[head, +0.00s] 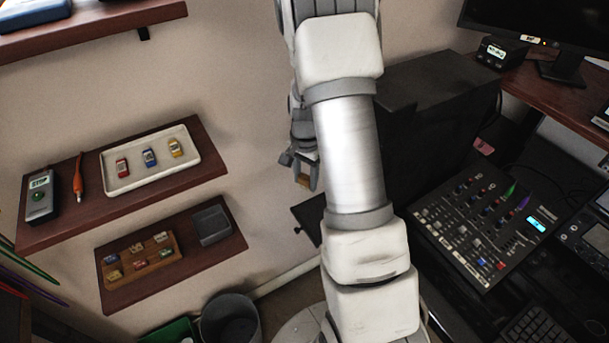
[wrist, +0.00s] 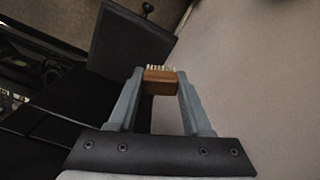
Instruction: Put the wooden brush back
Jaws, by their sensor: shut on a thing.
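My gripper (wrist: 159,83) is shut on the wooden brush (wrist: 160,85), a small brown block with pale bristles, seen between the two fingertips in the wrist view. In the head view my gripper (head: 305,181) is partly behind my arm, in front of the wall and left of the dark cabinet. A bit of the brush (head: 303,182) shows there between the fingers. The brush is in the air and touches no shelf that I can see.
At the left, an upper wall shelf (head: 40,232) bears a white tray (head: 152,160) with several small coloured items. A lower shelf (head: 120,298) bears a wooden block holder (head: 155,262) and a grey box (head: 211,225). A bin (head: 230,320) stands below. A mixer (head: 480,220) is at the right.

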